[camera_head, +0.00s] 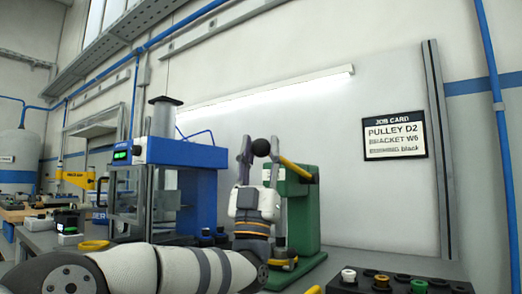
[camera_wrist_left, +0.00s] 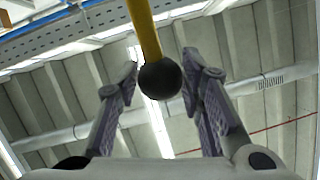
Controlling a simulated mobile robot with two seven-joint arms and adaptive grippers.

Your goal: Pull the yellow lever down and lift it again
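The yellow lever (camera_head: 296,168) belongs to a green press (camera_head: 300,212) on the bench. It slants up to the left from the press's upper part and ends in a black ball knob (camera_head: 261,147). My left gripper (camera_head: 259,153) points upward in front of the press, with the knob near its fingertips. In the left wrist view the knob (camera_wrist_left: 160,80) sits between the two open fingers, with a gap on each side. The yellow bar (camera_wrist_left: 144,28) runs up from it there. My right gripper is in neither view.
A blue machine (camera_head: 183,152) with a metal frame stands just left of the press. A dark rack (camera_head: 400,286) with several coloured knobs is at the lower right. A job card (camera_head: 394,136) hangs on the wall. The air above the press is clear.

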